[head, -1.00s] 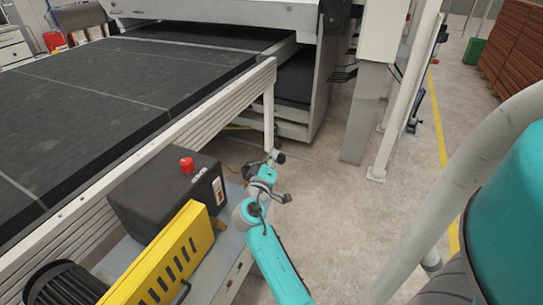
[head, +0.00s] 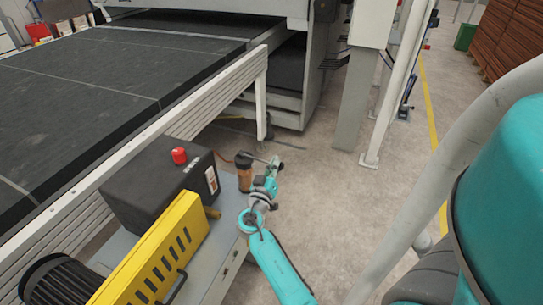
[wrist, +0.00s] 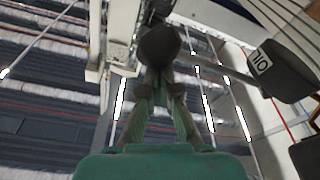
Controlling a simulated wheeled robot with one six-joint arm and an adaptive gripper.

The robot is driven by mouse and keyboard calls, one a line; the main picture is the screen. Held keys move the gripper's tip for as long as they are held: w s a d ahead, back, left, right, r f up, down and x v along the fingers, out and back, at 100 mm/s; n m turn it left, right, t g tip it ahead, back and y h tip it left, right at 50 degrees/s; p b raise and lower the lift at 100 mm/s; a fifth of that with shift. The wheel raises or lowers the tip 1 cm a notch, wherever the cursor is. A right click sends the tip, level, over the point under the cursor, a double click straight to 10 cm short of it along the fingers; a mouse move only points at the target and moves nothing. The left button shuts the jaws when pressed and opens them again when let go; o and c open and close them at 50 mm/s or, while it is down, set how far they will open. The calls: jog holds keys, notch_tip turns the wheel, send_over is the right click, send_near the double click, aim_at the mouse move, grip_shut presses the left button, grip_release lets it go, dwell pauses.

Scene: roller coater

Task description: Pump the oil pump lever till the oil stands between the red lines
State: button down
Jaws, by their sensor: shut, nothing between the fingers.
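The oil pump stands at the far end of the grey cabinet. In the head view it shows as an amber-brown cylinder (head: 245,181) under a dark cap (head: 243,159), with a thin lever (head: 257,158) reaching right. My gripper (head: 273,162) is by the lever's outer end. In the wrist view my gripper (wrist: 160,82) is shut and points up, with a dark round knob (wrist: 158,44) just past its fingertips. Whether they touch is unclear. A rod runs right from the knob towards a dark part with a label (wrist: 261,61). The oil level and red lines cannot be made out.
A black box with a red cap (head: 179,155) and a yellow slotted guard (head: 160,255) sit on the cabinet. The conveyor (head: 90,85) lies behind to the left, with a white post (head: 261,95) near the pump. Floor (head: 325,205) to the right is clear.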

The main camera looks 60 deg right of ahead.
jog(key=shift+f+m+g, duration=0.4)
jog(key=shift+f+m, duration=1)
jog(key=shift+f, duration=1.05)
jog(key=shift+r, duration=0.1)
